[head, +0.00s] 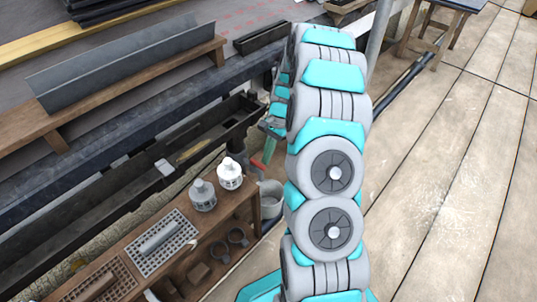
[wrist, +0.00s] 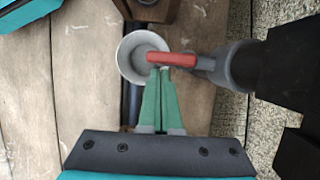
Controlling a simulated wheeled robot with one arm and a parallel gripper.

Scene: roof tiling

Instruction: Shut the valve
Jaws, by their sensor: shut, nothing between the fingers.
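The valve's red lever (wrist: 172,60) shows in the wrist view, lying crosswise from a grey pipe fitting (wrist: 228,66) on the right and reaching over a pale bucket (wrist: 128,62). My gripper (wrist: 160,72) has green fingers that are shut with nothing between them. Its tips are right at the near side of the lever; I cannot tell whether they touch it. In the head view the lever (head: 258,165) is a small red piece, partly hidden, beside the green fingers (head: 268,150) and above the bucket (head: 271,199). My arm hides part of this area.
A black gutter (head: 150,180) runs along the roof edge. A wooden shelf (head: 150,289) stands left of the bucket, with a grey bottle (head: 203,196), a white bottle (head: 230,174) and grilles on it. Open plank floor (head: 450,190) lies to the right.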

